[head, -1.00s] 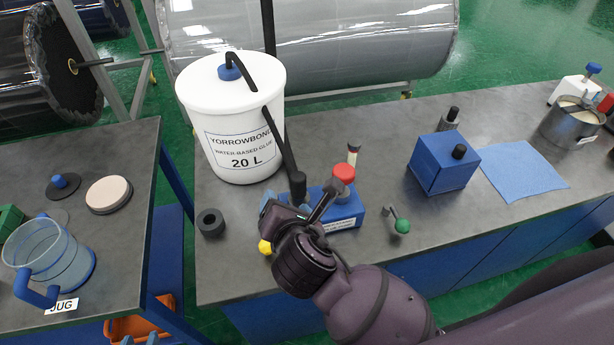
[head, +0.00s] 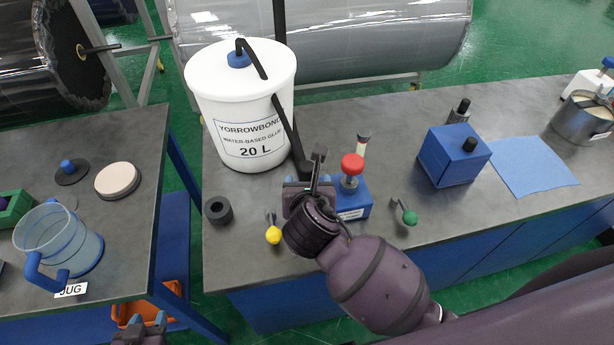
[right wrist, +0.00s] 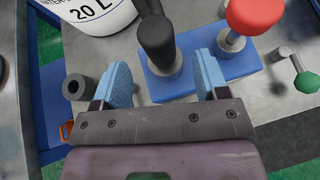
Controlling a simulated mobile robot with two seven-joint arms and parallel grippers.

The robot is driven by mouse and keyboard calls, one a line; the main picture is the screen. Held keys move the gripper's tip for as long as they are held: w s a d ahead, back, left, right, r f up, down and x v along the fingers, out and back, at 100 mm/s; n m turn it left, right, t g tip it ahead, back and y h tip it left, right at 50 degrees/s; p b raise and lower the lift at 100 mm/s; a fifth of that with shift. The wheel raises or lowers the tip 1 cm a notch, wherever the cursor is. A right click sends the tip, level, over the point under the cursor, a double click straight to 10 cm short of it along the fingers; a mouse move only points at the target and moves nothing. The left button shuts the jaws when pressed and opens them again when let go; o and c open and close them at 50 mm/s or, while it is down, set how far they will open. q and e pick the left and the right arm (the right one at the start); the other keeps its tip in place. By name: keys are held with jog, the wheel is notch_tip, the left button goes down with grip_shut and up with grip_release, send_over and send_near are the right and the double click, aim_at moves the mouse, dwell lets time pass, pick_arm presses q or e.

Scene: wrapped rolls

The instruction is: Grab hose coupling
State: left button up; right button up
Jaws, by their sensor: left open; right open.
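The hose coupling (right wrist: 157,42) is a black grip with a steel collar, at the end of the black hose from the glue bucket (head: 240,115). It stands on a blue block (right wrist: 195,72) beside a red knob (right wrist: 255,14). My right gripper (right wrist: 161,66) is open, its two blue fingers to the left and right of the coupling, with gaps on both sides; I cannot tell how near it is in depth. In the head view my right gripper (head: 308,184) partly hides the coupling and block. My left gripper (head: 142,325) is open and empty at the bottom edge.
A black ring (head: 217,210) lies left of the block. A yellow-knobbed valve (head: 273,235) and a green-knobbed valve (head: 409,217) flank it at the front. A blue box (head: 448,160) stands right. The jug (head: 60,240) is on the left table.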

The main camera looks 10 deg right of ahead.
aim_at(307, 177)
jog(key=shift+x, duration=2.6)
jog(key=shift+w+r, duration=0.1)
jog(key=shift+r, duration=0.1)
jog(key=shift+c, duration=0.4)
jog(key=c, duration=1)
